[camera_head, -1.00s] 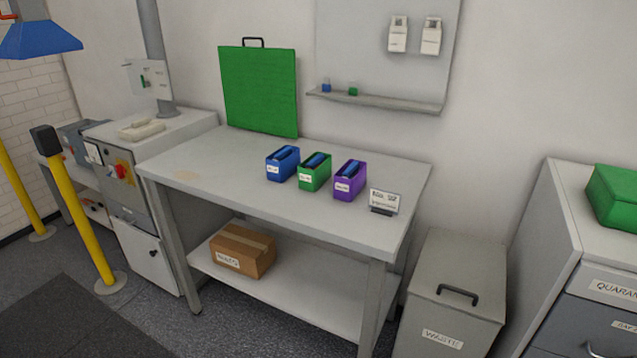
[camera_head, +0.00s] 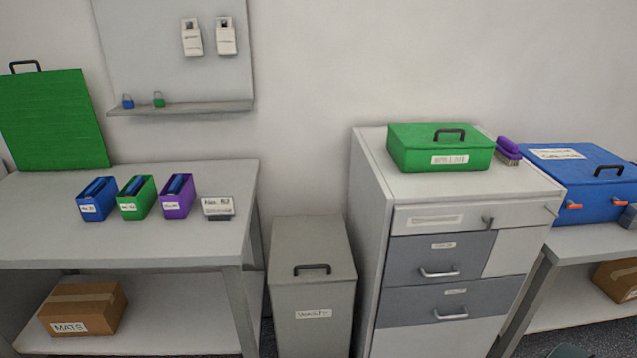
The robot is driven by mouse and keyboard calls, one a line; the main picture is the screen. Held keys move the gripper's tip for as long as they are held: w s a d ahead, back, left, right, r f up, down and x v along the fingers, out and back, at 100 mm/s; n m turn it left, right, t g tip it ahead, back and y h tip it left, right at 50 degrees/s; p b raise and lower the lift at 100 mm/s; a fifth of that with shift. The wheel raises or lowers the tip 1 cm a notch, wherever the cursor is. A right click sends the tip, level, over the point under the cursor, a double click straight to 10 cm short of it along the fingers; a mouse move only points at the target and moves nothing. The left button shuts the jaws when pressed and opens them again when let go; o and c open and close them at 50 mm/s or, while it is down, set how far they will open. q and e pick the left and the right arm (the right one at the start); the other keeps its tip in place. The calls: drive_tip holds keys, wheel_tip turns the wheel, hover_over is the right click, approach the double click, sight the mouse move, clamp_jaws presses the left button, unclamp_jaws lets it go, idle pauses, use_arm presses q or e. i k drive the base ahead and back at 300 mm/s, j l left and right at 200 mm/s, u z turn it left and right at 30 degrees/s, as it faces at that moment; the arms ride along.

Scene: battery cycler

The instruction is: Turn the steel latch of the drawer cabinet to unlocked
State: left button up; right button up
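The drawer cabinet (camera_head: 370,215) stands right of centre, white with two grey drawer fronts. A small steel piece that looks like the latch (camera_head: 487,221) sits on the right part of its top front panel, above the upper grey drawer (camera_head: 440,256). The drawers appear closed. Neither gripper can be made out in view.
A green case (camera_head: 440,158) and a purple brush (camera_head: 508,150) lie on the cabinet top. A grey waste bin (camera_head: 312,250) stands left of the cabinet. A workbench (camera_head: 130,240) is at the left, and a blue case (camera_head: 575,180) on a bench at the right.

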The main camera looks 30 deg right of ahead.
sight(488, 220)
drive_tip(key=z, duration=1.95)
